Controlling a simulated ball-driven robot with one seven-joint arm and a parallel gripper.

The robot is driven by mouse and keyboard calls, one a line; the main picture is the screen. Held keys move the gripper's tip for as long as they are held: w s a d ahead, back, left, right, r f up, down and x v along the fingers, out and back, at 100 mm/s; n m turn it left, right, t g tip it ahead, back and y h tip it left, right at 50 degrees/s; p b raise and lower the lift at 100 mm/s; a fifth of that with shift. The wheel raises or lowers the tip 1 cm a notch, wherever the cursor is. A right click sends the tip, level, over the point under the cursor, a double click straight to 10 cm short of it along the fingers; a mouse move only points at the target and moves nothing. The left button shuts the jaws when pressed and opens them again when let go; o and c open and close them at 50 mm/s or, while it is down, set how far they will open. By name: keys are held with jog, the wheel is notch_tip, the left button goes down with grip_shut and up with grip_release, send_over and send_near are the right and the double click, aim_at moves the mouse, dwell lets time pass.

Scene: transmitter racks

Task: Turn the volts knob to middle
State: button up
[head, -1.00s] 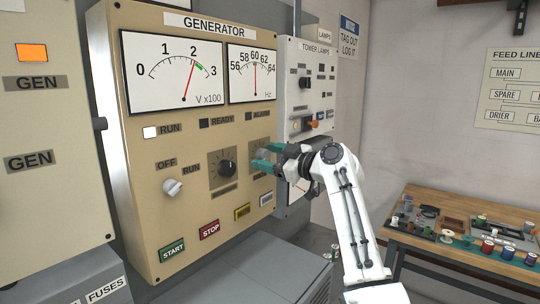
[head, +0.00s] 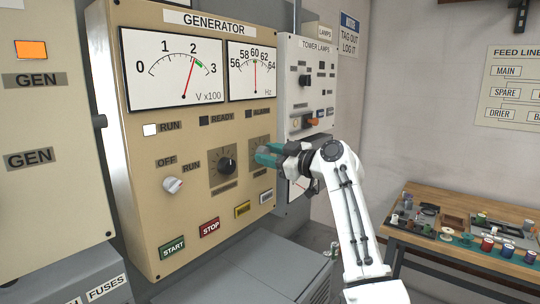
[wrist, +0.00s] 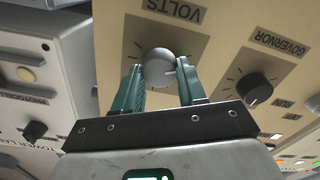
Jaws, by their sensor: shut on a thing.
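The volts knob (wrist: 160,64) is a round grey knob on the beige panel, under an upside-down VOLTS label in the wrist view. My gripper (wrist: 160,88) has its two green fingers shut on the knob, one on each side. In the head view, my gripper (head: 266,155) covers the knob, and only part of its dark dial plate (head: 259,143) shows. The voltmeter (head: 175,70) needle stands near 2, beside a small green band. The knob's exact pointer direction is hard to make out.
The black governor knob (head: 226,165) sits close to the volts knob, left of it in the head view. A grey tower lamps panel (head: 305,85) stands to the right. A wooden bench (head: 440,243) with small parts is at lower right.

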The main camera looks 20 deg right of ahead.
jog(key=shift+m, duration=0.3)
jog(key=m, duration=0.4)
jog(key=shift+m, duration=0.3)
jog(key=m+p, duration=0.1)
jog(key=m, duration=0.5)
jog(key=shift+w+d+r, duration=0.1)
jog(key=m+p, duration=0.3)
jog(key=m, duration=0.3)
jog(key=shift+d+m, duration=0.1)
jog(key=shift+m, duration=0.3)
jog(key=shift+f+m+p, duration=0.2)
jog(key=shift+m+p, duration=1.3)
jog(key=shift+m, duration=0.8)
jog(key=shift+f, duration=0.1)
jog(key=o, duration=1.1)
jog(key=shift+c, duration=0.2)
